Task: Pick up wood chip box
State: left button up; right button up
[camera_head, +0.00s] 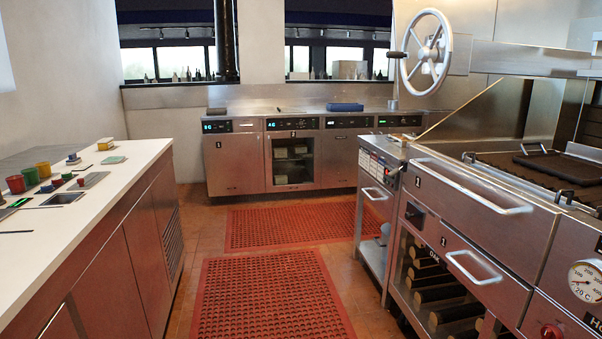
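I cannot tell for sure which thing is the wood chip box. A flat black piece with a handle (545,165) lies on the grill top at the right. A low dark blue box-like thing (345,107) lies on the far steel counter. A smaller dark block (216,111) lies on the same counter further left. Neither of my grippers shows in the head view.
The charcoal grill (480,225) with drawers, handles and a handwheel (426,52) stands at the right, logs (435,293) below. A white-topped counter (85,205) with small colored containers stands at the left. Red floor mats (270,300) cover the open aisle between.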

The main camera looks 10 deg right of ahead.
aim_at(400, 140)
jog(key=i, duration=5.15)
jog(key=z, duration=1.25)
